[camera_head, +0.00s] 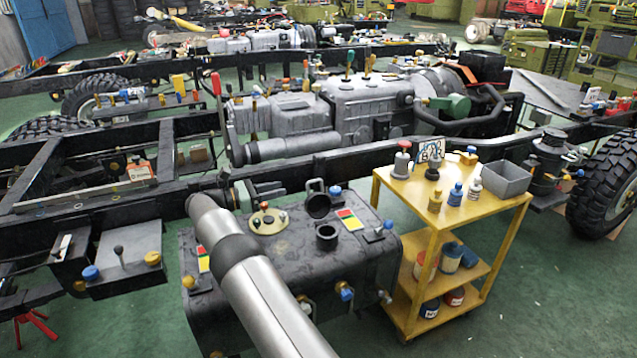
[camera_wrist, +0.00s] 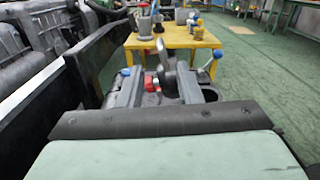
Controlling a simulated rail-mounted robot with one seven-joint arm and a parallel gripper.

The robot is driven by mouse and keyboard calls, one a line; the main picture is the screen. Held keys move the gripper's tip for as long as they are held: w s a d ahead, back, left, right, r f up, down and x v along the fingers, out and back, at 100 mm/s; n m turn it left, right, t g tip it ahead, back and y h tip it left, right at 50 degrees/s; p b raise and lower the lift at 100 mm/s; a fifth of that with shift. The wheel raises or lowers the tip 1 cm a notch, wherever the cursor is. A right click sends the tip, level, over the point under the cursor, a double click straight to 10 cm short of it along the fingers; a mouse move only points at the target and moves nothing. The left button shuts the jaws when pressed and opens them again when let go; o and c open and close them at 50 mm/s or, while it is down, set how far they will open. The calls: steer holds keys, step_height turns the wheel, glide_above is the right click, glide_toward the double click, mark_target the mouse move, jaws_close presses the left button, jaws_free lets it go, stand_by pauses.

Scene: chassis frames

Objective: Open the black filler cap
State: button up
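The black filler cap (camera_head: 318,205) stands raised, with the open filler neck (camera_head: 326,237) in front of it on the dark tank (camera_head: 345,265). My gripper (camera_head: 298,193) reaches in from the left beside the cap. The wrist view shows my gripper (camera_wrist: 158,82) with its fingers apart; I cannot tell whether the right finger touches the cap. The neck (camera_wrist: 210,93) appears partly hidden right of the right finger.
A round tan plate with small knobs (camera_head: 268,220) lies left of the neck. A red-and-yellow label (camera_head: 349,219) and a blue knob (camera_head: 335,190) are close by. A yellow cart (camera_head: 405,200) stands to the right. The black chassis rail (camera_head: 345,160) runs behind the tank.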

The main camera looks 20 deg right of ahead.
mark_target(320, 180)
steer(key=d, duration=1.4)
steer(key=shift+s+d+b, duration=0.15)
steer(key=shift+s+b, duration=0.15)
steer(key=shift+b, duration=0.1)
jaws_close()
